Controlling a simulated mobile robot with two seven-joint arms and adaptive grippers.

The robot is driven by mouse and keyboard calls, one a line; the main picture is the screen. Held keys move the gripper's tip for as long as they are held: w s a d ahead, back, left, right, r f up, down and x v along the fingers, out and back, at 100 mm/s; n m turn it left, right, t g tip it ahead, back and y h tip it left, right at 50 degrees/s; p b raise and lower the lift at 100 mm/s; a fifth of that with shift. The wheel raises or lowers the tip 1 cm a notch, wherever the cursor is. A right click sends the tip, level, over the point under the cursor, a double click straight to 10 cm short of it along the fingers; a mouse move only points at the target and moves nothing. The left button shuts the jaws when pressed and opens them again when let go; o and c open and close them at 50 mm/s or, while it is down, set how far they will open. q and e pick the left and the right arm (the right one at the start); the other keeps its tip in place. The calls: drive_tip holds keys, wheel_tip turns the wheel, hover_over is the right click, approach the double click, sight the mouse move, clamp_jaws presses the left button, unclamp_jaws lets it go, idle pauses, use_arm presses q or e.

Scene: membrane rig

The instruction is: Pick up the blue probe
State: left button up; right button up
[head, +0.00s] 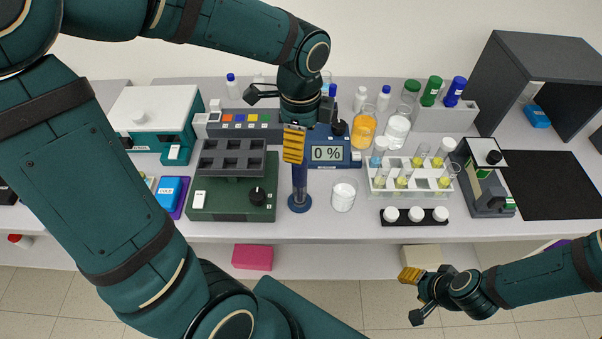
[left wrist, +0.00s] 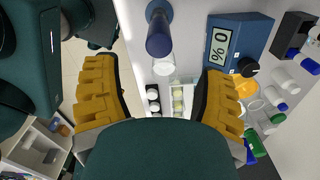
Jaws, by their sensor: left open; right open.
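A dark blue upright post on a round base (head: 300,201) stands on the bench; I cannot tell whether it is the blue probe or its stand. My left gripper (head: 294,145) is over it and hides its upper part in the head view. In the left wrist view the blue post (left wrist: 159,38) shows at the top, beyond the open yellow fingers (left wrist: 158,75), with nothing visible between them. The blue meter (head: 333,153) reading 0 % stands just right of the post. My right gripper (head: 412,297) is open and empty in front of the bench.
A glass beaker (head: 344,195) stands right of the post. A white vial rack (head: 411,188) and a dark strip with white caps (head: 414,217) lie further right. Bottles stand behind.

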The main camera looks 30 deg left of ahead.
sight(300, 169)
use_arm(q)
wheel_tip(300, 169, down, 4)
drive_tip(key=shift+w+r, duration=0.1)
drive_tip(key=shift+f+b, duration=0.7)
drive_tip(key=shift+f, duration=2.1)
drive_tip(key=shift+s, duration=0.2)
drive_tip(key=c, duration=1.1)
